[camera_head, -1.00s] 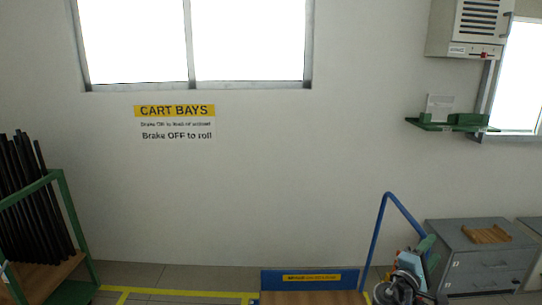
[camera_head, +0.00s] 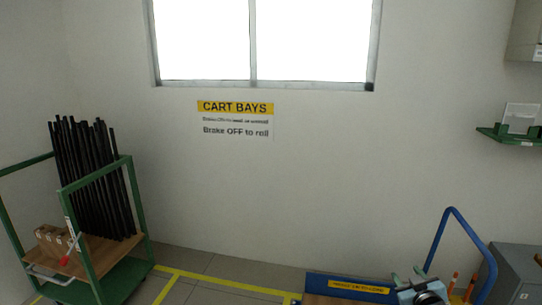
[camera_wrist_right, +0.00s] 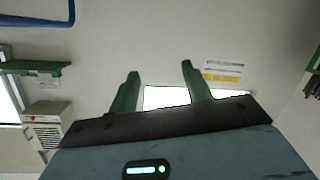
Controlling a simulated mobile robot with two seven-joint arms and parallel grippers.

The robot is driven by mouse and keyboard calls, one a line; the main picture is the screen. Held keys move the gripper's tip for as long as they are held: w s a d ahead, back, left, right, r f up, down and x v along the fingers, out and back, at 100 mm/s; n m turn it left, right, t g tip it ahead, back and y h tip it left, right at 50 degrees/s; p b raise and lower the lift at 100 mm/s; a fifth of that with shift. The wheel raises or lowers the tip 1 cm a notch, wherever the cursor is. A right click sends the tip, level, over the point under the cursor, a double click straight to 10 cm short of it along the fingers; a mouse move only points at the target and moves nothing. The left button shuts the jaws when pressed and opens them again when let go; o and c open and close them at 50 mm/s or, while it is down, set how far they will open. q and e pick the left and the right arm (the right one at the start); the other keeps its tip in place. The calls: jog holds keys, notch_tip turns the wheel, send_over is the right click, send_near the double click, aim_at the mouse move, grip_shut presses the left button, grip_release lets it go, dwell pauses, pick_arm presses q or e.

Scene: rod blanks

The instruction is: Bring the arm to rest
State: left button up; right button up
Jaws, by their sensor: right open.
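My right gripper (camera_head: 409,276) shows low at the right in the head view, in front of the blue-handled cart. In the right wrist view its two green fingers (camera_wrist_right: 159,72) stand well apart, with nothing between them. Only wall and window show beyond the fingertips there. The rest of my right arm is mostly out of the head view. My left arm and gripper show in neither view.
A green cart (camera_head: 93,283) with upright black rods (camera_head: 90,180) stands at the left. A blue-handled cart (camera_head: 440,240) stands at the lower right, beside a grey cabinet (camera_head: 515,270). A green wall shelf (camera_head: 508,136) is above. Yellow floor lines (camera_head: 215,283) run between the carts.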

jog(key=s+a+f+g+y, duration=0.1)
jog(key=s+a+f, duration=0.3)
jog(key=s+f, duration=0.25)
jog(key=s+a+f+g+y, duration=0.1)
jog(key=s+a+f, duration=0.2)
jog(key=s+f, duration=0.35)
jog(key=s+a+f+g, duration=0.2)
jog(key=s+a+f, duration=0.25)
jog(key=s, duration=0.35)
jog(key=s+a+f+g, duration=0.1)
jog(key=s+a, duration=0.2)
jog(key=s, duration=0.9)
jog(key=s+a+f+g+y, duration=0.1)
jog(key=s+a+f, duration=0.1)
jog(key=s, duration=1)
jog(key=shift+s+a+m+g+y, duration=0.2)
jog(key=shift+a+m+g+y, duration=0.15)
jog(key=shift+a, duration=0.55)
jog(key=shift+o, duration=0.4)
jog(key=shift+c, duration=0.2)
jog(key=shift+f, duration=0.1)
jog(key=c, duration=0.3)
